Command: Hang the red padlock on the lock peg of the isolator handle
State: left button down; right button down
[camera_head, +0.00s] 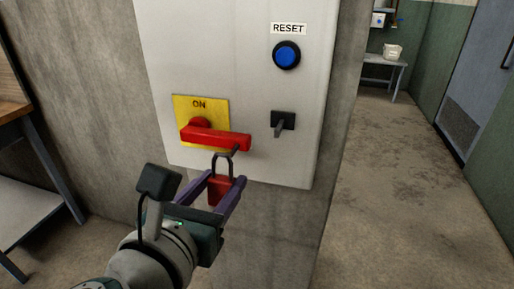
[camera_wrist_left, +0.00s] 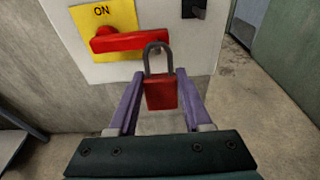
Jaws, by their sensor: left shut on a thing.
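My left gripper (camera_head: 222,190) is shut on the red padlock (camera_head: 219,189), with the padlock's body between its purple fingers. The padlock is upright, its grey shackle pointing up. It also shows in the left wrist view (camera_wrist_left: 161,93). The red isolator handle (camera_head: 215,138) lies roughly level across a yellow plate (camera_head: 221,107) marked ON. The lock peg (camera_head: 235,150) is a small dark stub near the handle's right end, close to the top of the shackle. I cannot tell whether the shackle is around the peg or only in front of it. My right gripper is not in view.
The grey panel (camera_head: 235,50) also bears a blue RESET button (camera_head: 286,55) and a dark switch (camera_head: 283,122) right of the handle. A shelf unit (camera_head: 30,205) stands at the left. The floor at the right is clear.

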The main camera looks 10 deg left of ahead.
pick_arm(q)
jog(key=shift+r+x, duration=0.15)
jog(key=shift+x, duration=0.55)
jog(key=shift+r+x, duration=0.15)
jog(key=shift+x, duration=0.55)
jog(key=shift+w+f+b, duration=0.65)
jog(key=shift+w+b, duration=0.05)
jog(key=shift+w, duration=0.1)
jog(key=shift+c, duration=1.3)
grip_release()
